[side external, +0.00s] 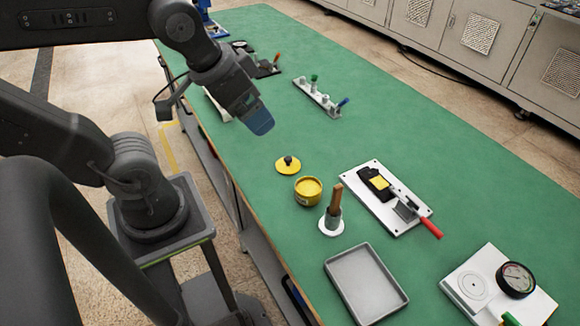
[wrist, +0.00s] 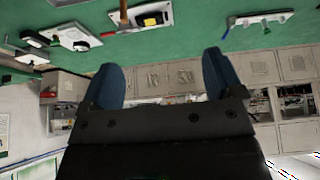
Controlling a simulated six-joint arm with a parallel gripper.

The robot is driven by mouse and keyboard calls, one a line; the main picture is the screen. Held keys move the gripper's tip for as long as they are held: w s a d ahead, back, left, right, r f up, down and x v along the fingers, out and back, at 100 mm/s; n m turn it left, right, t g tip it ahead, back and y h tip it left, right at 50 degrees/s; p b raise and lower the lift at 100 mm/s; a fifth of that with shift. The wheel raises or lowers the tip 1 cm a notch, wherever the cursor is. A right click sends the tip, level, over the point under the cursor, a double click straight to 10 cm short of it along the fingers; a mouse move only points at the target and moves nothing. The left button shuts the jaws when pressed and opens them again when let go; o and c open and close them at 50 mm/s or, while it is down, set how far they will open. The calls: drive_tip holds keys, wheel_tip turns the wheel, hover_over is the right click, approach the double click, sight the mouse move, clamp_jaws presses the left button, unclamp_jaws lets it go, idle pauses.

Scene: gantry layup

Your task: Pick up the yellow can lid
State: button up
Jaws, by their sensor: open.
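The yellow can lid (side external: 288,165) lies on the green table in the side external view, a flat yellow disc with a dark knob on top. The open yellow can (side external: 308,190) stands just in front of it, to the lower right. My gripper (side external: 262,128) hangs above the table to the upper left of the lid, apart from it. In the wrist view my gripper (wrist: 165,75) shows two blue fingers spread wide with nothing between them. The lid is not identifiable in the wrist view.
A holder with a wooden-handled tool (side external: 333,222) stands right of the can. A grey tray (side external: 366,284), a white plate with a red-handled tool (side external: 430,228) and a gauge board (side external: 470,287) lie nearer. A rack with small handled tools (side external: 318,97) stands behind.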

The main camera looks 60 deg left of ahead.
drive_tip(key=shift+o, duration=0.7)
drive_tip(key=m+g+y, duration=0.1)
drive_tip(key=m+g, duration=0.5)
drive_tip(key=m, duration=1)
hover_over(288, 158)
drive_tip(key=d, duration=0.2)
wheel_tip(288, 158, down, 16)
drive_tip(key=f, duration=0.4)
drive_tip(key=a+f, duration=0.1)
drive_tip(key=f, duration=0.4)
drive_tip(key=a+f, duration=0.1)
drive_tip(key=f, duration=0.3)
drive_tip(key=shift+f, duration=0.15)
drive_tip(key=shift+c, duration=0.2)
